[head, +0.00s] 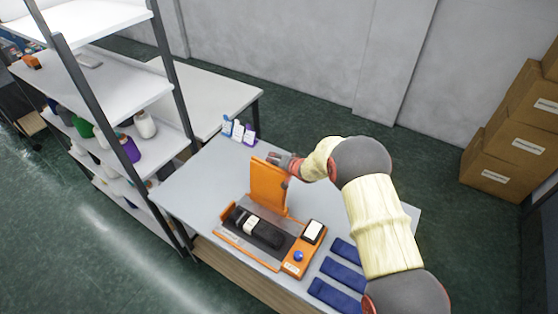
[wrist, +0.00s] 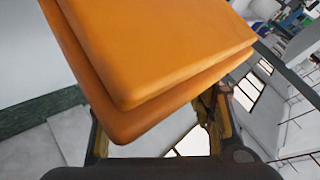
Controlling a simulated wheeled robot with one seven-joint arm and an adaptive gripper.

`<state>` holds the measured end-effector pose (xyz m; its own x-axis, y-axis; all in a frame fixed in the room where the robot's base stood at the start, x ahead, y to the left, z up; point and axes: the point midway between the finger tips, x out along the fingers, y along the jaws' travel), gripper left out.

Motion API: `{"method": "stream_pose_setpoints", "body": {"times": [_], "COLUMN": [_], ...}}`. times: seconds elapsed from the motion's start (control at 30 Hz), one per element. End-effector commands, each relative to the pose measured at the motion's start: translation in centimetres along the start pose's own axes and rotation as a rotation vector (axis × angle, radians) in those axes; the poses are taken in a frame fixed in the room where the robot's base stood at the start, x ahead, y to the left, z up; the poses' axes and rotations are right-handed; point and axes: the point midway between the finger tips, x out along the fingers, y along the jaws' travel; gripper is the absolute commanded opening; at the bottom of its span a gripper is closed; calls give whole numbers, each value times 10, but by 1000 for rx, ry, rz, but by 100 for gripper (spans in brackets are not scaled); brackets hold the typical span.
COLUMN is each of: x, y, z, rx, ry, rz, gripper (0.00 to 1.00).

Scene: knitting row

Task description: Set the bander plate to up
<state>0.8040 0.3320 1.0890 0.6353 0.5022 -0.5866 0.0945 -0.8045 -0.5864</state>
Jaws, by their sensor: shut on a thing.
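The bander (head: 290,252) is an orange machine on the grey table. Its orange bander plate (head: 267,186) stands up steeply, close to upright, at the back of the machine. A dark folded bundle with a white band (head: 262,232) lies on the bed in front of the plate. My gripper (head: 285,163) is at the plate's upper right edge and shut on it. In the wrist view the orange plate (wrist: 160,55) fills the upper middle, with my gripper's fingers (wrist: 160,122) on either side of its near corner. The exact contact is partly hidden.
Blue folded pieces (head: 343,273) lie right of the bander, under my arm. Small bottles or cards (head: 238,130) stand at the table's back edge. A shelf rack with yarn cones (head: 130,148) stands at left; cardboard boxes (head: 512,140) are stacked at right.

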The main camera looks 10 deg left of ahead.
Motion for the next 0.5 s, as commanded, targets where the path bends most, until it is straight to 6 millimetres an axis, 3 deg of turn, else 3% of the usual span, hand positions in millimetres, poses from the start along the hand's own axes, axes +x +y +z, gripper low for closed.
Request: {"method": "stream_pose_setpoints", "body": {"times": [0.03, 0.27, 0.5], "x": [2, -1, -32], "y": [9, 8, 7], "z": [12, 11, 7], "rx": [1, 1, 4], "ry": [-17, -15, -10], "rz": [13, 12, 11], "gripper": [44, 44, 44]}}
